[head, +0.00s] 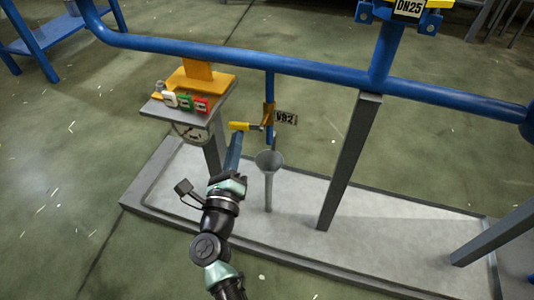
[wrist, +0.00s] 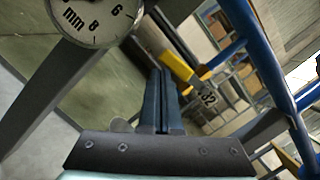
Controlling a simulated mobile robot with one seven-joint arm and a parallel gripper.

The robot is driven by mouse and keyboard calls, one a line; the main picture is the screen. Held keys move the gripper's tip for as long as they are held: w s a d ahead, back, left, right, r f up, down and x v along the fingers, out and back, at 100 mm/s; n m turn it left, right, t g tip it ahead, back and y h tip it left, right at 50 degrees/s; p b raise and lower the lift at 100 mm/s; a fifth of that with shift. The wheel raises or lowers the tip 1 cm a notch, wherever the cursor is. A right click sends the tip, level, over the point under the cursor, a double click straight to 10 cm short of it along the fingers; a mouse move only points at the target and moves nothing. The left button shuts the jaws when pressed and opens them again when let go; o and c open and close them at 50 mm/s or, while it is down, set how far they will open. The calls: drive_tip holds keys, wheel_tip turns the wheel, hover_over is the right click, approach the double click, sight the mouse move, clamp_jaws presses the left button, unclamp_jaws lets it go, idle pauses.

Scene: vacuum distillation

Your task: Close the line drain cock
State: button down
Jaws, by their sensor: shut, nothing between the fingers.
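The drain cock (head: 268,115) is a brass-coloured valve on a thin blue pipe hanging from the horizontal blue line. Its yellow handle (head: 240,126) points left, roughly crosswise to that pipe. A tag reading V92 or V82 (head: 286,118) is beside it. My gripper (head: 236,138) is shut and empty, its blue fingers pointing up with the tips just below the handle's outer end. In the wrist view my gripper (wrist: 161,75) shows shut, and the yellow handle (wrist: 180,68) lies just right of the tips. I cannot tell whether they touch.
A grey funnel (head: 268,160) stands under the cock. A stand with a round gauge (head: 190,132) and coloured blocks (head: 186,101) is close on the left. A grey support post (head: 350,160) rises to the right. The tray floor (head: 385,225) is clear farther right.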

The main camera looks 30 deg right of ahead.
drive_tip(key=shift+w+a+r, duration=0.2)
drive_tip(key=shift+r, duration=0.3)
idle(0.5)
